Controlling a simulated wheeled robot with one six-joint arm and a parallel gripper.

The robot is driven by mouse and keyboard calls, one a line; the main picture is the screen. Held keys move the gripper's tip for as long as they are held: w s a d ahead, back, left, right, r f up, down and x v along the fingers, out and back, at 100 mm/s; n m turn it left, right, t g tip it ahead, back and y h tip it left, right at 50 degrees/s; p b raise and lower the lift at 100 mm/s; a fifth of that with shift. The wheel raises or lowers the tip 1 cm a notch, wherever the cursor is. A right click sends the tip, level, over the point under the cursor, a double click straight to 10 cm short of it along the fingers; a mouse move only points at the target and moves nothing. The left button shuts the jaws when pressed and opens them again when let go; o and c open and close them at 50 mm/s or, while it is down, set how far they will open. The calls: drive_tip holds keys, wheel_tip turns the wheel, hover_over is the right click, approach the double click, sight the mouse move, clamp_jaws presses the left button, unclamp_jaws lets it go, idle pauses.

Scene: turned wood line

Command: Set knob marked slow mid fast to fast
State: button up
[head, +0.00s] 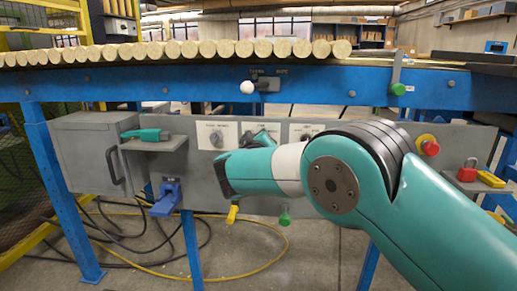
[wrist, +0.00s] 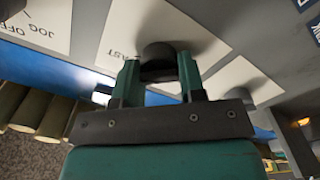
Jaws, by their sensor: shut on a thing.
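The dark round knob (wrist: 158,54) sits on a white plate (wrist: 115,45) in the wrist view. The letters "AST" show on that plate beside the knob; the rest of its marking is hidden. My gripper (wrist: 158,72) has one teal finger on each side of the knob and is shut on it. I cannot tell which mark the knob points to.
In the head view, another knob plate (head: 217,134) is to the left and one (head: 304,130) to the right on the grey panel. A white ball-ended lever (head: 247,87) is above. A red button (head: 428,145) and a red padlock (head: 467,171) are at the right.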

drive_tip(key=shift+f+m+b, duration=0.1)
drive_tip(key=shift+m+b, duration=0.65)
drive_tip(key=shift+m, duration=0.35)
drive_tip(key=o, duration=0.9)
drive_tip(key=shift+s, duration=0.1)
drive_tip(key=s, duration=0.5)
drive_tip(key=s+p, duration=0.1)
drive_tip(key=s, duration=1.1)
drive_tip(key=shift+s+a, duration=0.15)
drive_tip(key=shift+a, duration=0.1)
drive_tip(key=shift+d, duration=0.1)
